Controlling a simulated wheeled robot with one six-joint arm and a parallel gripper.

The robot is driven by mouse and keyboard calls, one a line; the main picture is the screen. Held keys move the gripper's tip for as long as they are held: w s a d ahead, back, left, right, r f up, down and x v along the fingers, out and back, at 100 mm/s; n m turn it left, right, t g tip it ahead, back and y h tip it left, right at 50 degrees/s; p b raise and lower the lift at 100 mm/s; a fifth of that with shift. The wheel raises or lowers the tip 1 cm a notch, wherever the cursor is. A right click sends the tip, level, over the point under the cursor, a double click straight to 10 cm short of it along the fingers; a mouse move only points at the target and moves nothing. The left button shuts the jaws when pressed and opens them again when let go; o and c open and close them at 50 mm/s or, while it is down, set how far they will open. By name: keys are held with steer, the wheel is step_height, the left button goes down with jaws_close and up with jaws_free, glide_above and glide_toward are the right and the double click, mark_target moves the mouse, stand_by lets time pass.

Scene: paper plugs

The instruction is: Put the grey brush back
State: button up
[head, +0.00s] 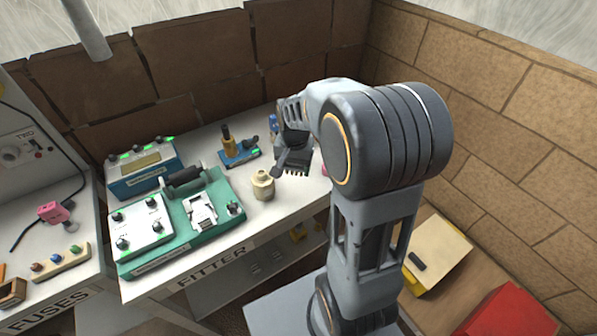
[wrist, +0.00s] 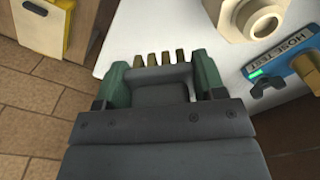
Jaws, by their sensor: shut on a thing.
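The grey brush (wrist: 165,73) is between the fingers of my gripper (wrist: 162,82) in the wrist view, with its several tan bristle tufts pointing away from me. In the head view my gripper reaches over the far right part of the white bench, and the dark brush (head: 297,161) shows under it with bristles at its lower edge. My gripper is shut on the brush. My own arm hides part of the bench behind it. I cannot tell from these views whether the bristles touch the bench top.
A cream hex-topped fitting (head: 263,186) stands left of the brush, with the blue hose test block (head: 240,153) behind it. A green board (head: 215,197) with white panels lies further left. A yellow-sided box (head: 440,250) and a red box (head: 510,310) are at lower right.

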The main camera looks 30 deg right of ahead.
glide_above(299, 180)
step_height(299, 180, down, 6)
steer(key=shift+w+f, duration=0.1)
steer(key=shift+f, duration=1.45)
steer(key=shift+f, duration=0.15)
steer(key=o, duration=0.8)
steer(key=shift+o, duration=0.2)
